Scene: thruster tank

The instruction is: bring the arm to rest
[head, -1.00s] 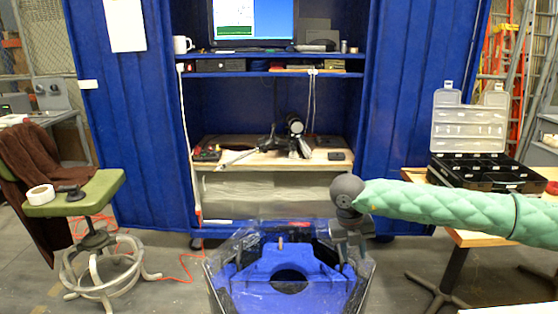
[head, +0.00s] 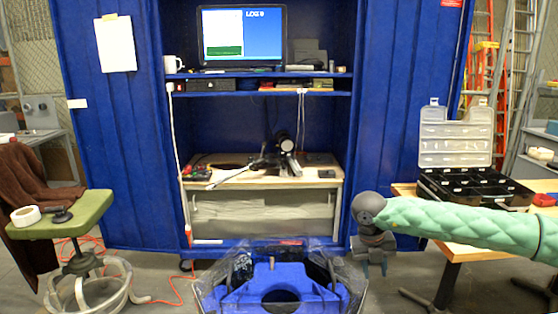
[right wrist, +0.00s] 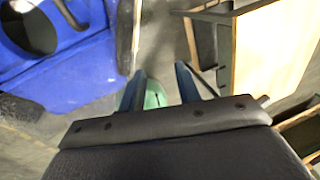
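My right arm (head: 450,221) comes in from the right in a quilted green sleeve and reaches level across the view. My right gripper (head: 374,270) hangs down from the dark wrist, just right of the tank's rim in the picture. In the right wrist view its two fingers are apart, with grey floor showing past the tips (right wrist: 160,72). A small green patch shows between them; I cannot tell what it is. I see no object held. My left gripper is in neither view.
A clear-walled tank (head: 208,292) with a blue holed frame (head: 262,278) stands low in front. Right is a wooden table (head: 437,244) with an open black organizer case (head: 480,187). A green stool (head: 75,215) stands left. A blue cabinet (head: 400,110) with a workbench fills the back.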

